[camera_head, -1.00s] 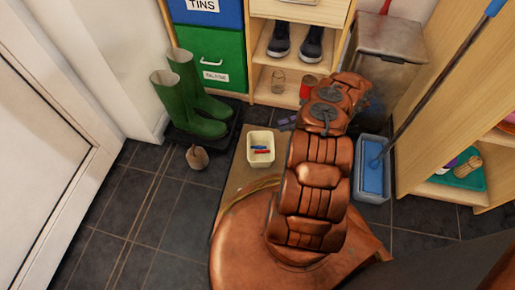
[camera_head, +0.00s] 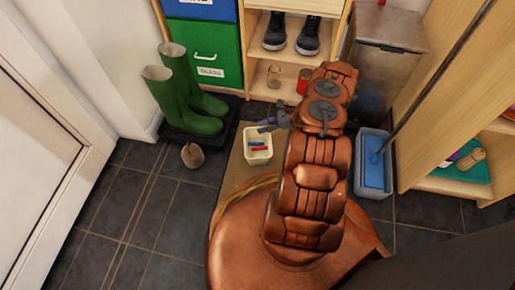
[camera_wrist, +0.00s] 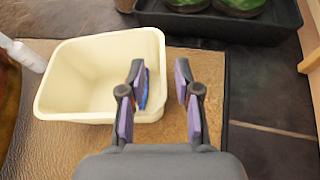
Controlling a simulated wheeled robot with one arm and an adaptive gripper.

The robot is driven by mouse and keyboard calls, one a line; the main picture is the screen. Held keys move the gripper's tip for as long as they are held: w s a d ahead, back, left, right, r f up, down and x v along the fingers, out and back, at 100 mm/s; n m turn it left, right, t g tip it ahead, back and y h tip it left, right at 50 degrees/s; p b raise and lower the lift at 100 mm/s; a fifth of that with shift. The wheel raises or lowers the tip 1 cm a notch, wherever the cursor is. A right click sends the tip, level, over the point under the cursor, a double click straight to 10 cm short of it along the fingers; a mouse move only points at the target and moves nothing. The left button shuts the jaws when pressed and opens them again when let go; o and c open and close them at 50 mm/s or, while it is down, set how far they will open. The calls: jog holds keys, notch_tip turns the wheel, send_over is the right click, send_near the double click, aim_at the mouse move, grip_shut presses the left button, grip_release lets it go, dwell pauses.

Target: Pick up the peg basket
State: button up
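The peg basket (camera_head: 258,158) is a small cream tub with a blue and a red peg inside. It stands on a brown mat (camera_head: 236,176). In the wrist view the basket (camera_wrist: 70,85) fills the left side, with a blue piece partly hidden behind one finger. My gripper (camera_wrist: 160,80) is open and empty. Its left finger overlaps the basket's interior and its right finger lies outside the right wall, over the mat. I cannot tell how far the fingers reach down. In the head view my gripper (camera_head: 270,125) is at the basket's far edge.
Green boots (camera_head: 190,95) stand on a black tray at the left, with a brown round object (camera_head: 192,156) before it. A blue bucket (camera_head: 373,165) stands right of my arm. A shelf with shoes (camera_head: 290,35) is behind. Tiled floor at left is clear.

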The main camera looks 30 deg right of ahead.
aim_at(256, 128)
jog(key=b+x, duration=0.1)
jog(key=x, duration=0.2)
jog(key=shift+w+a+f+b, duration=0.1)
jog(key=shift+a+f+b, duration=0.1)
jog(key=shift+b, duration=0.1)
grip_shut()
